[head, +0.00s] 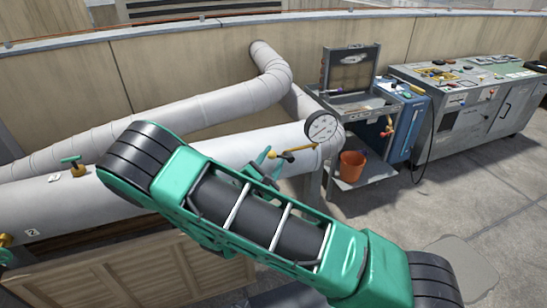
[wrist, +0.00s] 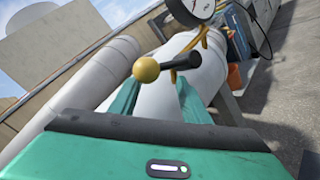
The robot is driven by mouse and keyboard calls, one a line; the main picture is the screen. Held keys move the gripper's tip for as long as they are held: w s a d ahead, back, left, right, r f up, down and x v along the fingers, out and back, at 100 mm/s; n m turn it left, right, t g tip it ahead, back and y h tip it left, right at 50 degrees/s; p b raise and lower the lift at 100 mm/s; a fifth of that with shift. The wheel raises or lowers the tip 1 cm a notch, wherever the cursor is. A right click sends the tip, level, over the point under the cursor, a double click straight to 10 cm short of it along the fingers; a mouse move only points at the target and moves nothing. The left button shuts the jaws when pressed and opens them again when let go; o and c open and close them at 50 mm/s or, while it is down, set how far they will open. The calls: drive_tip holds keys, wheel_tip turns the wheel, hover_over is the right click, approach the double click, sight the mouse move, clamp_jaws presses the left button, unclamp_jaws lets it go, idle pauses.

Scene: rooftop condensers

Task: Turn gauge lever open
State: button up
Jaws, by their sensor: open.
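The round white gauge (head: 321,127) stands on the near grey pipe, and part of it shows at the top of the wrist view (wrist: 200,8). The gauge lever (head: 298,150) sticks out to the left below the gauge. In the wrist view the lever shows a yellow ball end (wrist: 146,70) and a dark bar running right. My gripper (head: 266,165) is open and empty, close to the lever's ball end. In the wrist view its teal fingers (wrist: 158,92) reach toward the lever, with the ball just above them in the picture. I cannot tell whether they touch.
A second pipe (head: 190,108) runs behind. An orange bucket (head: 352,166) stands on a cart shelf beyond the gauge. Open floor lies front right.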

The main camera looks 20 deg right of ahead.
drive_tip(key=v, duration=0.9)
drive_tip(key=shift+s, duration=0.1)
drive_tip(key=shift+c, duration=0.3)
